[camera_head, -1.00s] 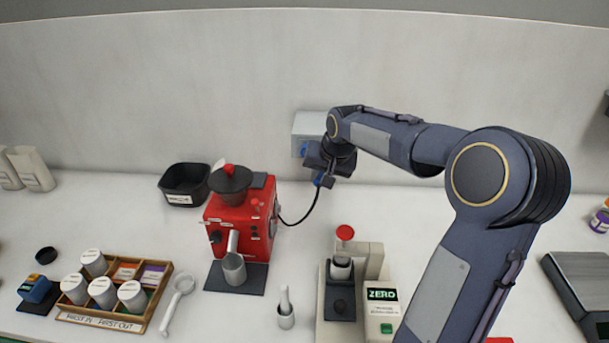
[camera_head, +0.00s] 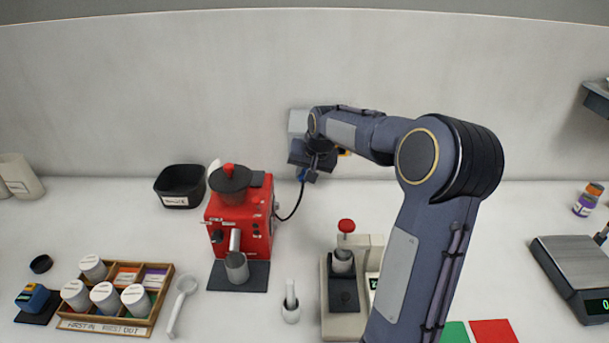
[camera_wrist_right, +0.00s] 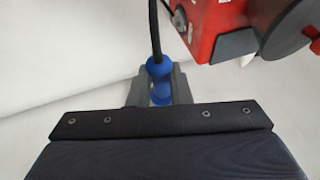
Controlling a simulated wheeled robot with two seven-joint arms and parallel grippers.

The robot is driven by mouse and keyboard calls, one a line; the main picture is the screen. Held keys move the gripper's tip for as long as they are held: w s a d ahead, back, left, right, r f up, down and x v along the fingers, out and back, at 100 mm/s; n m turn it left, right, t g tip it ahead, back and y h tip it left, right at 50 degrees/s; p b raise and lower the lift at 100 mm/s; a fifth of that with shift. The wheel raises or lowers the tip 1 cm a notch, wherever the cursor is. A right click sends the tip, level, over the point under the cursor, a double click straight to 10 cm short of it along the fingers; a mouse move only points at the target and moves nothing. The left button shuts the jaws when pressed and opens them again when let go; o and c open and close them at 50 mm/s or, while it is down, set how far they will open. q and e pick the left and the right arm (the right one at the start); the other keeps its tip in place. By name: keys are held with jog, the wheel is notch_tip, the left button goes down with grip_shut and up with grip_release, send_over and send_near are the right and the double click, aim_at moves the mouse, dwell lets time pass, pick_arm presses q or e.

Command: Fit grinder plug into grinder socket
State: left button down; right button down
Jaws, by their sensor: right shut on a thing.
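My right gripper (camera_head: 310,168) is up by the back wall, at the front of the grey socket box (camera_head: 298,121). It is shut on the blue grinder plug (camera_head: 302,175). In the right wrist view the plug (camera_wrist_right: 158,70) sits between both fingers (camera_wrist_right: 160,88), with its black cord running up from it. The cord leads to the red grinder (camera_head: 240,217), left of the gripper. My arm and gripper cover most of the socket box, so the socket's face is hidden and I cannot tell whether the plug touches it. My left gripper is not in view.
A black bin (camera_head: 181,187) stands behind the grinder at left. A tamping stand (camera_head: 343,285) and a small pestle cup (camera_head: 291,305) are in front. A wooden tray (camera_head: 155,308) of canisters is at front left, a scale (camera_head: 575,270) at right.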

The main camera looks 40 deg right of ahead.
jog(key=shift+w+d, duration=1.2)
jog(key=shift+w, duration=0.3)
jog(key=shift+w+d+r, duration=0.1)
jog(key=shift+w+d, duration=1.05)
jog(key=shift+w, duration=0.2)
dwell(0.8)
jog(key=c, duration=1.3)
grip_release()
jog(key=shift+o, duration=0.2)
jog(key=shift+s+r, duration=0.15)
jog(key=shift+r, duration=0.2)
jog(key=b+v, duration=0.1)
jog(key=v, duration=0.6)
jog(key=shift+b, duration=0.4)
